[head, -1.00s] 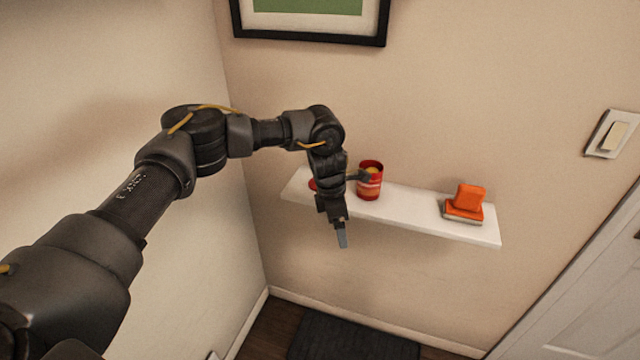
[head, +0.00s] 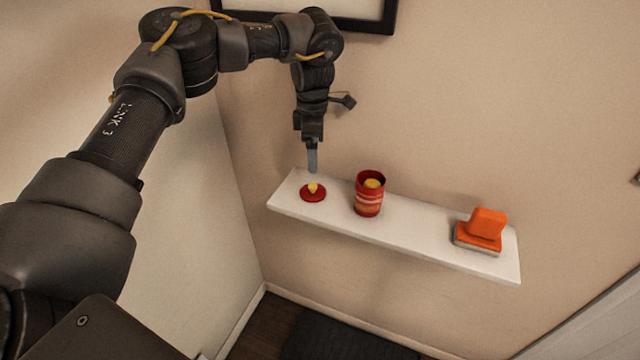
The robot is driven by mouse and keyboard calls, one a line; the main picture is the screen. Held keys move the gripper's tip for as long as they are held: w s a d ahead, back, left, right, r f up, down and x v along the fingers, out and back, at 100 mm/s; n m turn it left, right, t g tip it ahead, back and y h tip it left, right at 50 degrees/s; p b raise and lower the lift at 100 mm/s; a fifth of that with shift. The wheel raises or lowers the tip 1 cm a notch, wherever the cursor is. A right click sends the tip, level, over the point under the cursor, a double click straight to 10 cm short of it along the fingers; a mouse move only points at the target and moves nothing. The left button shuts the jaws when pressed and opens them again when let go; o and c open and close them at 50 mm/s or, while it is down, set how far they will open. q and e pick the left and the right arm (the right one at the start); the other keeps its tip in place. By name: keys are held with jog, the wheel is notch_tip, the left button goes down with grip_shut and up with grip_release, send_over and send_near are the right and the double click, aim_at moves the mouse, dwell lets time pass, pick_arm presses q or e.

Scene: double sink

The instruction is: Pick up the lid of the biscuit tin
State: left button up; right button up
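The lid (head: 308,195) is a flat red disc with a yellow knob. It lies on the white shelf, left of the tin. The biscuit tin (head: 368,201) is a red cylinder with pale bands. It stands upright and open at the top, with something yellow inside. My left gripper (head: 312,168) points down just above and behind the lid, apparently not touching it. Its fingers are seen edge-on as one grey strip, so the gap between them does not show. My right gripper is out of view.
The white shelf (head: 420,226) is fixed to the wall. An orange brush-like object (head: 487,224) stands near its right end. The shelf is clear between the tin and that object. A dark picture frame (head: 340,22) hangs above. A dark mat (head: 340,338) lies on the floor.

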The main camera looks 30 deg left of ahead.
aim_at(313, 185)
pick_arm(q)
jog(key=shift+s+f+p, duration=0.2)
jog(key=shift+s+f, duration=0.1)
jog(key=shift+f, duration=0.25)
jog(key=shift+s+f+p, duration=0.2)
jog(key=shift+s+f, duration=0.1)
jog(key=shift+f, duration=0.2)
jog(key=f, duration=0.3)
jog(key=shift+w+a+f, duration=0.1)
jog(key=shift+w, duration=0.2)
jog(key=shift+p, duration=0.3)
jog(key=shift+s+f+p, duration=0.25)
jog(key=shift+f+p, duration=0.05)
jog(key=shift+p, duration=0.1)
jog(key=f+p, duration=0.1)
jog(key=f, duration=0.2)
jog(key=shift+s+d+f+p, duration=0.1)
jog(key=shift+d+f+p, duration=0.1)
jog(key=shift+f+p, duration=0.2)
jog(key=shift+f, duration=0.4)
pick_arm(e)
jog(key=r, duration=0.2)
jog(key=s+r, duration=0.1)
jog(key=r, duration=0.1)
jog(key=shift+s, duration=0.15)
